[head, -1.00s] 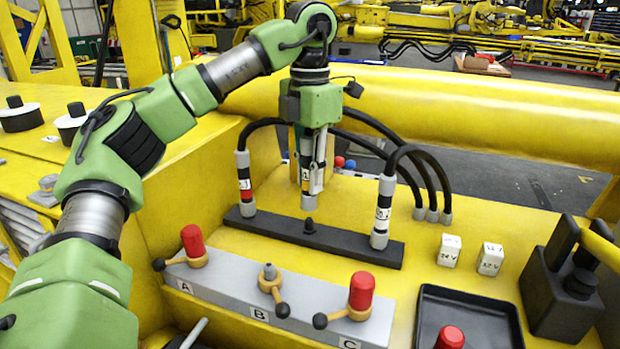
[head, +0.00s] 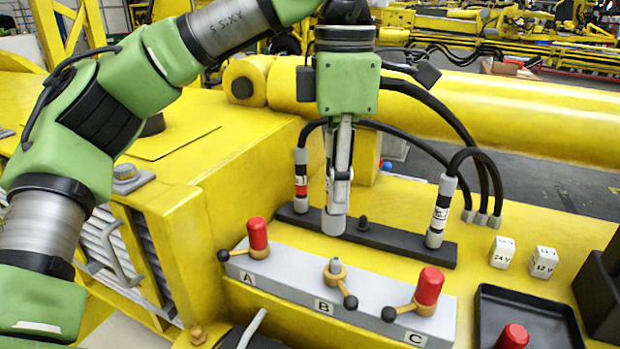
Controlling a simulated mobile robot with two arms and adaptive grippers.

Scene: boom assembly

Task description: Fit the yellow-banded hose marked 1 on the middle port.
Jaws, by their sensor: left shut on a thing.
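My left gripper (head: 341,185) points down and is shut on the hose marked 1. The hose's grey lower end (head: 333,222) shows below the fingers, in front of the black bar; its yellow band is mostly hidden by the fingers. The grey block has ports A, B and C. The middle port (head: 335,265), marked B, is a bare metal stub with an orange collar and a black-knobbed lever. The hose end is above and behind it, apart from it. My right gripper is not in view.
Red caps cover port A (head: 258,235) and port C (head: 428,288). A black tray (head: 485,320) with a red cap (head: 512,336) lies at right.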

